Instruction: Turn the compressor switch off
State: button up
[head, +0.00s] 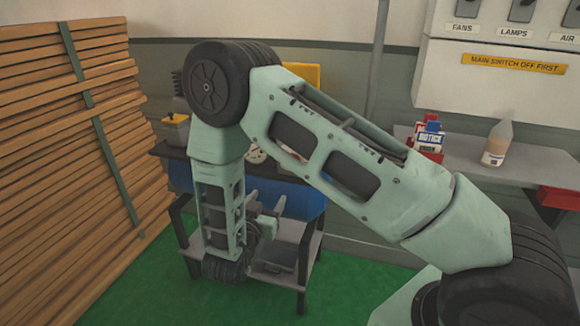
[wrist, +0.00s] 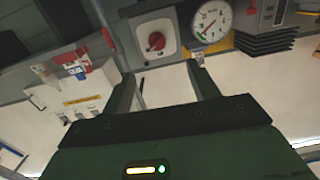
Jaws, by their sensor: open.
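A red rotary knob (wrist: 156,41) sits on a pale plate (wrist: 140,51) beside a round dial gauge (wrist: 212,20) in the wrist view. No label shows on it, and its setting is hard to read. My gripper (wrist: 161,74) is open and empty, with the knob beyond its fingertips and apart from them. In the head view, the gauge (head: 256,153) shows partly behind my arm, above a blue tank (head: 307,204). A white wall panel (head: 510,85) carries switches marked FANS, LAMPS and AIR, with a yellow label (head: 513,65) reading MAIN SWITCH OFF FIRST.
Stacked timber (head: 70,150) fills the left. A grey bench (head: 293,240) stands below the tank on a green floor (head: 345,295). A shelf (head: 480,165) at right holds a printed box (head: 430,141) and a bottle (head: 496,143). My arm blocks much of the middle.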

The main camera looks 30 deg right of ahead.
jog(key=p+x, duration=0.4)
jog(key=x, duration=1.3)
jog(key=shift+s+d+r+h, duration=0.2)
jog(key=shift+d+r+h, duration=0.1)
jog(key=shift+d+r, duration=0.2)
jog(key=c, duration=1)
